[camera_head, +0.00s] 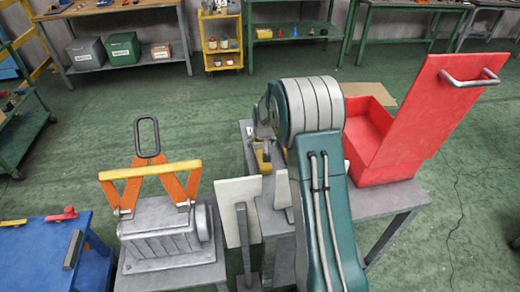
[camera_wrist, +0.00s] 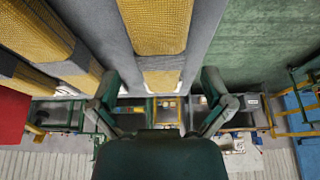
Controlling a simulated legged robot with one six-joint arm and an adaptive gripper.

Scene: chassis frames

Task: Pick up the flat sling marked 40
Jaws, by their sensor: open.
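My gripper (camera_wrist: 160,112) is open and empty in the wrist view, its two dark green and grey fingers spread wide. A yellow woven band (camera_wrist: 158,30), probably a flat sling, lies ahead between the fingers, with a grey strip across it. More yellow woven bands (camera_wrist: 32,30) lie to the left. I can read no 40 on any of them. In the head view a bit of yellow (camera_head: 262,157) shows on the grey table (camera_head: 372,208) beside my arm, which hides most of that area and my fingertips.
A red box (camera_head: 368,128) with its lid raised stands at the table's right. On the left, an orange lifting device with a yellow bar (camera_head: 150,170) sits on a grey ribbed casting (camera_head: 165,238). A blue table (camera_head: 40,255) is far left. Green floor is open behind.

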